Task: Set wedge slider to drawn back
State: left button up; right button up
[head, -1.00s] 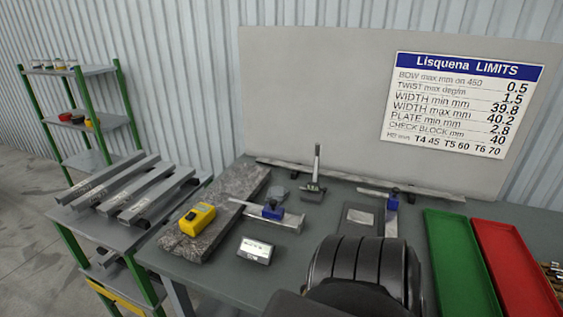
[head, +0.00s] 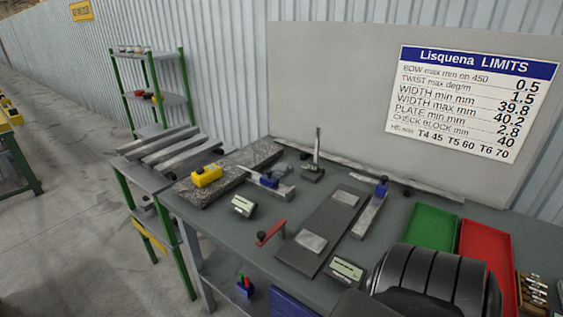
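Two metal tools with blue pieces lie on the grey table (head: 225,215); I cannot tell for sure which carries the wedge slider. One blue piece (head: 269,181) sits on a thin pale bar and a metal block at the back left. The other blue piece (head: 381,189) is at the far end of a metal bar (head: 369,217) right of a dark plate (head: 326,233). The slider's exact setting is too small to read. Neither gripper shows; a black rounded part of my arm covers the front right of the table.
A yellow device (head: 206,175) rests on a stone slab (head: 222,181). A red lever (head: 271,232) is at the front edge, with two small displays (head: 243,206) (head: 346,270) nearby. Green (head: 432,226) and red (head: 487,250) trays stand at right, and a shelf rack (head: 157,97) at back left.

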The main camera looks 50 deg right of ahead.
aim_at(266, 178)
jog(key=z, duration=0.95)
